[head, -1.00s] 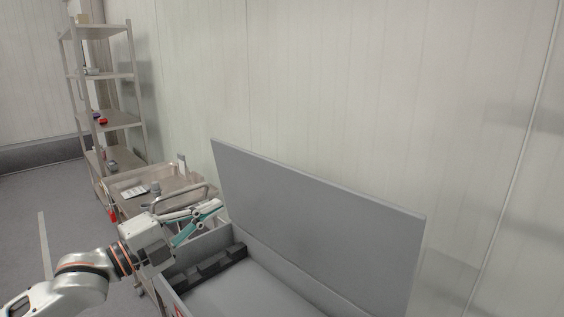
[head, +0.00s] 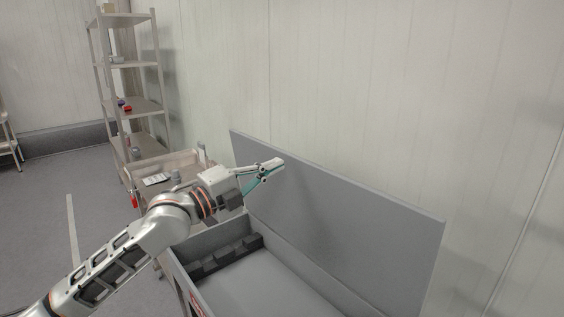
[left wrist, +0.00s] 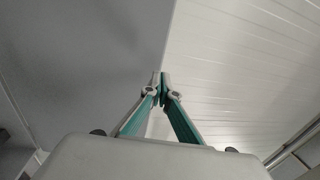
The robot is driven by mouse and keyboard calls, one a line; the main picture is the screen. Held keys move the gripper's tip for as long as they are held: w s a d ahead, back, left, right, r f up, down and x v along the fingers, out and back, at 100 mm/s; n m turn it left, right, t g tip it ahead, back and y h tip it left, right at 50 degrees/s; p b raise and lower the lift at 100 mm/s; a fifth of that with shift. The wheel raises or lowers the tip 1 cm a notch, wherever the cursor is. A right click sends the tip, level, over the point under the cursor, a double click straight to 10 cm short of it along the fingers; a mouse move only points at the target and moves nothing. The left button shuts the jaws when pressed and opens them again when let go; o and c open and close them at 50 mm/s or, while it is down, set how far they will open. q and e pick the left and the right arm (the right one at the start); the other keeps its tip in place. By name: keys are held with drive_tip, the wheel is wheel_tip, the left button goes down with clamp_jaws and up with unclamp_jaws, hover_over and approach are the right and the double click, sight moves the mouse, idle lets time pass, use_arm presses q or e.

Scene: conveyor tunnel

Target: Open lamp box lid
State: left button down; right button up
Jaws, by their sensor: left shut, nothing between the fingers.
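The grey lamp box (head: 215,237) stands at the lower middle of the head view. Its grey lid (head: 350,225) stands up along the back, tilted toward the wall, so the box is open. Black padded holders (head: 228,257) line the inside left end. My left gripper (head: 279,163) is shut and empty, in front of the lid's upper left part; I cannot tell whether it touches. In the left wrist view the closed fingertips (left wrist: 160,76) point at the boundary between the lid's grey face (left wrist: 85,60) and the pale wall. My right gripper is not in view.
A cart (head: 150,165) with small items stands just left of the box. A metal shelf rack (head: 127,65) is behind it. The pale panelled wall (head: 400,90) runs close behind the lid. The floor at left (head: 40,200) is clear.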

sight(292, 157)
use_arm(q)
drive_tip(key=shift+x, duration=1.55)
drive_tip(key=shift+a, duration=0.1)
drive_tip(key=shift+g+y, duration=0.5)
drive_tip(key=w+d+r+p, duration=0.2)
drive_tip(key=w+d+p, duration=0.1)
drive_tip(key=shift+d, duration=0.15)
drive_tip(key=shift+g+y, duration=0.5)
drive_tip(key=p+x, duration=0.1)
drive_tip(key=x, duration=0.3)
drive_tip(key=shift+w+f+p, duration=0.15)
drive_tip(key=shift+p, duration=0.25)
